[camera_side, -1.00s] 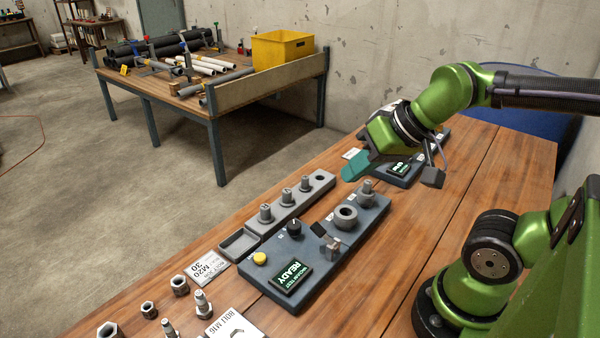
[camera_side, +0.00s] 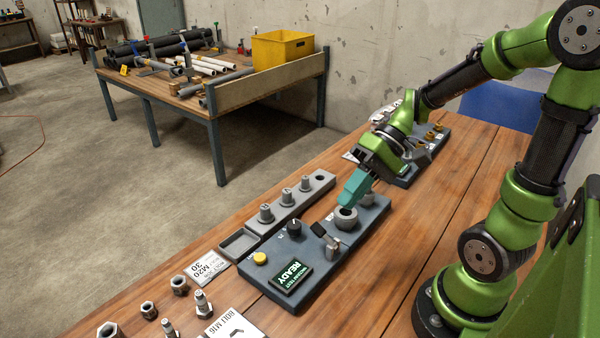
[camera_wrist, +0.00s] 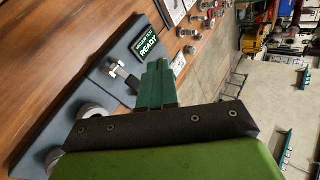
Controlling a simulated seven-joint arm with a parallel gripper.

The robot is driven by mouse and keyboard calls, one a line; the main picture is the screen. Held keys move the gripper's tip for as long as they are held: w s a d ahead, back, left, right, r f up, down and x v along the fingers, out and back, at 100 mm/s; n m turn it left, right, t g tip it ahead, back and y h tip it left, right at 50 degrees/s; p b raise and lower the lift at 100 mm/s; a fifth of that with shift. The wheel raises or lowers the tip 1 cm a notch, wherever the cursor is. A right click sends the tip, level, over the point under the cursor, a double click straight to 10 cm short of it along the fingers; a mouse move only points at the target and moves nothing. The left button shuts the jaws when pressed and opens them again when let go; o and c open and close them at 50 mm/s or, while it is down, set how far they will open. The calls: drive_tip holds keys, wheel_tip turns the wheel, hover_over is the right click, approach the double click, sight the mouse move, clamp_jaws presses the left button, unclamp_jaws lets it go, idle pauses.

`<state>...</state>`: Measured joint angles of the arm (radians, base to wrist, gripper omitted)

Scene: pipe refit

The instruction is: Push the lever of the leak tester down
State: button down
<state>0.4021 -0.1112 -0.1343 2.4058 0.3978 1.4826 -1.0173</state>
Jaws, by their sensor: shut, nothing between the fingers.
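The leak tester (camera_side: 316,258) is a dark grey slab on the wooden bench, with a display reading READY, a yellow button (camera_side: 260,258) and a grey ring-shaped fitting (camera_side: 346,218). Its lever (camera_side: 320,232) has a dark handle tilted up from a light metal pivot block. In the wrist view the lever (camera_wrist: 124,73) shows left of my fingers. My gripper (camera_side: 347,204), with teal fingers, is shut and empty. In the side view it appears just above the ring fitting, behind the lever.
A grey rail (camera_side: 285,207) with upright bolts runs along the tester's left side. Nuts, bolts and label cards lie at the near end of the bench. Another dark unit (camera_side: 404,180) stands behind my gripper. Bare wood (camera_side: 425,235) lies right of the tester.

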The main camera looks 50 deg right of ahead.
sight(319, 230)
idle(0.3)
drive_tip(key=shift+w+f, duration=0.7)
drive_tip(key=shift+f, duration=0.6)
drive_tip(key=shift+w+f, duration=0.65)
drive_tip(key=shift+f, duration=0.65)
drive_tip(key=shift+w+f, duration=0.7)
drive_tip(key=shift+f, duration=0.6)
drive_tip(key=shift+w+f, duration=0.2)
drive_tip(key=shift+f, duration=0.2)
drive_tip(key=shift+w+f, duration=0.3)
drive_tip(key=shift+f, duration=0.2)
drive_tip(key=shift+w+f, duration=0.25)
drive_tip(key=shift+f, duration=0.25)
idle(0.3)
idle(0.5)
drive_tip(key=shift+s+r, duration=0.4)
drive_tip(key=shift+r, duration=0.3)
drive_tip(key=shift+s+r, duration=0.4)
drive_tip(key=shift+r, duration=0.3)
drive_tip(key=shift+s+r, duration=0.4)
drive_tip(key=shift+r, duration=0.35)
drive_tip(key=shift+s+r, duration=0.4)
drive_tip(key=shift+r, duration=0.3)
drive_tip(key=shift+s+r, duration=0.4)
drive_tip(key=shift+r, duration=0.35)
